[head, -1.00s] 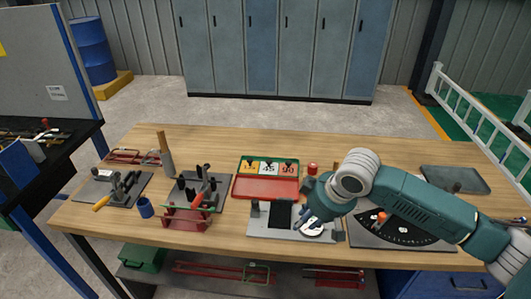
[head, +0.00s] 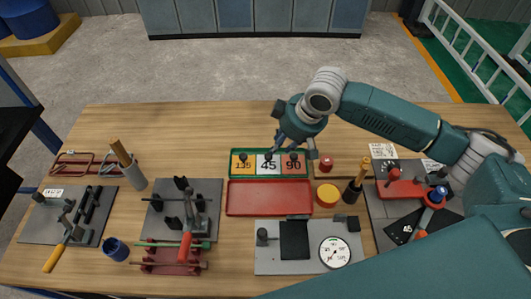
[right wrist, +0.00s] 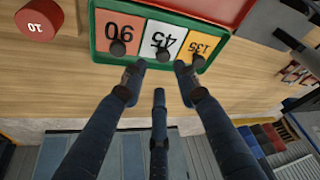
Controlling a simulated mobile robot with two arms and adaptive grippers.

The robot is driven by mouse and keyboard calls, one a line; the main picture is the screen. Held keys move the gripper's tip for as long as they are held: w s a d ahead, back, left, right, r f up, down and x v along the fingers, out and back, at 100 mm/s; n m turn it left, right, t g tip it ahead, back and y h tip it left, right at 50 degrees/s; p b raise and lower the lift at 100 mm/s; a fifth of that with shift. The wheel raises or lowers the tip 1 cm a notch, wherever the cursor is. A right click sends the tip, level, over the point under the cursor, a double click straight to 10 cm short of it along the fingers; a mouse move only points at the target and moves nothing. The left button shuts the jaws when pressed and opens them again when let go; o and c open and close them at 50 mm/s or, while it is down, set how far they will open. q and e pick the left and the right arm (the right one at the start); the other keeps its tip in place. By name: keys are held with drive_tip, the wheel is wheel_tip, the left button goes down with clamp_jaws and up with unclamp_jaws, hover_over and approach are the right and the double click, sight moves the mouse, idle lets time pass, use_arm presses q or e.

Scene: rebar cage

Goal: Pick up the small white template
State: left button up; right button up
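The small white template (head: 268,167) is marked 45 and lies in the green tray (head: 233,151), between the orange 135 template (head: 243,163) and the red 90 template (head: 293,167). It has a dark knob on top. The white template also shows in the right wrist view (right wrist: 160,36). My right gripper (head: 292,150) is above the back edge of the tray. In the right wrist view its fingers (right wrist: 159,80) are spread and empty, with two tips either side of the white template's knob. Contact cannot be told. My left gripper is not in view.
A red tray (head: 270,198) lies in front of the templates. A red cylinder (head: 326,164) and a yellow-topped round piece (head: 327,194) stand to the right. A grey plate with a dial (head: 335,252) is nearer. The back of the wooden bench (head: 200,125) is clear.

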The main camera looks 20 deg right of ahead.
sight(269, 156)
drive_tip(key=x, duration=0.3)
drive_tip(key=shift+s+a+f, duration=0.1)
drive_tip(key=shift+s, duration=0.15)
drive_tip(key=p+x, duration=0.1)
drive_tip(key=x, duration=0.2)
drive_tip(key=p+x, duration=0.1)
drive_tip(key=x, duration=0.1)
drive_tip(key=shift+w+a+p, duration=0.2)
drive_tip(key=shift+w+p, duration=0.05)
drive_tip(key=shift+p, duration=0.05)
drive_tip(key=shift+w+f, duration=0.15)
drive_tip(key=shift+f, duration=0.1)
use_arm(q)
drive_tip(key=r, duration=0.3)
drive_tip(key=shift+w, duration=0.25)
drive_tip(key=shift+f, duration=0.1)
use_arm(e)
drive_tip(key=shift+c, duration=0.3)
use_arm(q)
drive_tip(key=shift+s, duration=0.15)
use_arm(e)
clamp_jaws()
